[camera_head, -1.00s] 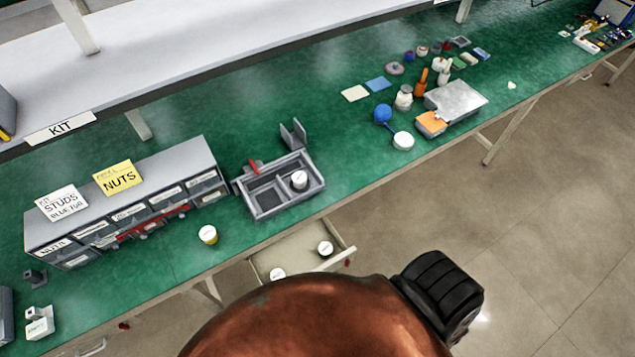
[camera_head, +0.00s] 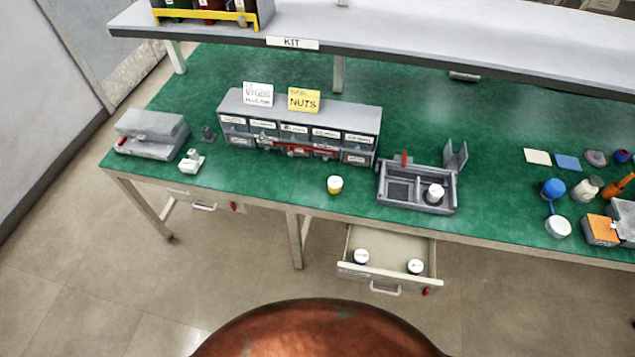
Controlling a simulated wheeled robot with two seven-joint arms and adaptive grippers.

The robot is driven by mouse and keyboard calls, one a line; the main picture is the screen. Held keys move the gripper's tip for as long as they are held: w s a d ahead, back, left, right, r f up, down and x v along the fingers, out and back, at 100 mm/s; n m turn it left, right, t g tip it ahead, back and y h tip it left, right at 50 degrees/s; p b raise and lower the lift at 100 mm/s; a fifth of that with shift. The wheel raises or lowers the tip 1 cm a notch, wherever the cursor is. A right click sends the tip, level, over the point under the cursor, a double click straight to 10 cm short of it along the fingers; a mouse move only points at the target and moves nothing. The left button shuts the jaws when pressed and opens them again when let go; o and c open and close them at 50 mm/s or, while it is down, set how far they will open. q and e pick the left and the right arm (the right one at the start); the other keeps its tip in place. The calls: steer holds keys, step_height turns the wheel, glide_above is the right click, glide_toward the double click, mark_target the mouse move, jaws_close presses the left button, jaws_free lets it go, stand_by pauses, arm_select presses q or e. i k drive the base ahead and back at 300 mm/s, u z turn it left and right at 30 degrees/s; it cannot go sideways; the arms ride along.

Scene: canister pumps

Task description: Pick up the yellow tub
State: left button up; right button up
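The yellow tub (camera_head: 335,186) is small, with a white lid and a yellow lower part. It stands upright on the green bench top (camera_head: 270,185) near the front edge, between the grey drawer cabinet and the grey divided tray. Nothing touches it. Neither gripper shows in the head view. The large copper-coloured rounded shape at the bottom is mine.
The grey cabinet (camera_head: 372,120) stands behind the tub. The grey tray (camera_head: 408,206), holding a white-lidded tub (camera_head: 434,193), is to its right. An open drawer (camera_head: 388,272) below the bench holds two white-lidded tubs (camera_head: 361,256). A shelf (camera_head: 420,50) overhangs the back.

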mark_target(335, 184)
steer(key=u, duration=0.25)
steer(key=i, duration=0.95)
steer(key=z, duration=0.65)
